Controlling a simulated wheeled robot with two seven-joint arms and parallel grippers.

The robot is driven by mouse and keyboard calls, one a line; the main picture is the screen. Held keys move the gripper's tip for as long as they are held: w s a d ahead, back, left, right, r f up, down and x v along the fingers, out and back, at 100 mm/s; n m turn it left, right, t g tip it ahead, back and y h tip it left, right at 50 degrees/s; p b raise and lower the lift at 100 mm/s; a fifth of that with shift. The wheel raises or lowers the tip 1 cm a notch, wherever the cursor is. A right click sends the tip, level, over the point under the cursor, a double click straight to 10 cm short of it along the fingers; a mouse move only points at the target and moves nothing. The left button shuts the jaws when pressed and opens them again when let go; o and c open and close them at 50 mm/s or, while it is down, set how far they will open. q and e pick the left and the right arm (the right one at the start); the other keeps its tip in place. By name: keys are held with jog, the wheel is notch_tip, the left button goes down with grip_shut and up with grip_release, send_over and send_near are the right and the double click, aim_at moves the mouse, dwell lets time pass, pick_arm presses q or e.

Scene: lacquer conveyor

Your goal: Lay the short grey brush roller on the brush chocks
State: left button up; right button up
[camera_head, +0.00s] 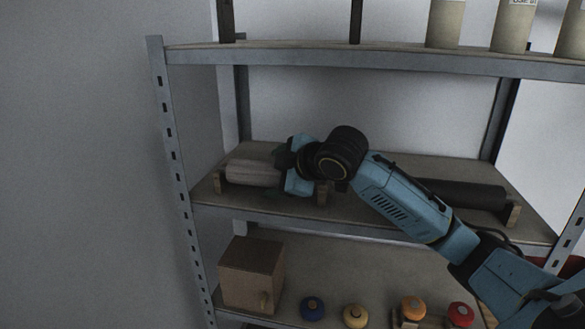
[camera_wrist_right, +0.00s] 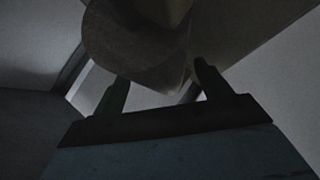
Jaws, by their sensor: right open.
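The short grey brush roller (camera_head: 253,173) lies level at the left of the middle shelf. Its left end is at a small wooden chock (camera_head: 218,182); another wooden chock (camera_head: 322,193) stands to the right, below my wrist. The roller's right end is hidden behind my right gripper (camera_head: 284,161), which is at that end. In the right wrist view, the fingers of my right gripper (camera_wrist_right: 160,88) are apart, with a large dark rounded shape (camera_wrist_right: 137,40), probably the roller, beyond them. I cannot tell whether the fingers touch it. My left gripper is out of view.
A long black roller (camera_head: 462,194) lies on the right of the same shelf, by a wooden chock (camera_head: 513,213). The upper shelf (camera_head: 300,52) holds pale cylinders (camera_head: 446,22). The lower shelf holds a brown box (camera_head: 250,275) and several coloured round knobs (camera_head: 355,315).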

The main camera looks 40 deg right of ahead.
jog(key=a+b+v, duration=0.1)
jog(key=b+v, duration=0.2)
jog(key=v, duration=0.9)
jog(key=shift+s+d+r, duration=0.15)
jog(key=shift+s+d, duration=0.1)
jog(key=shift+d, duration=0.25)
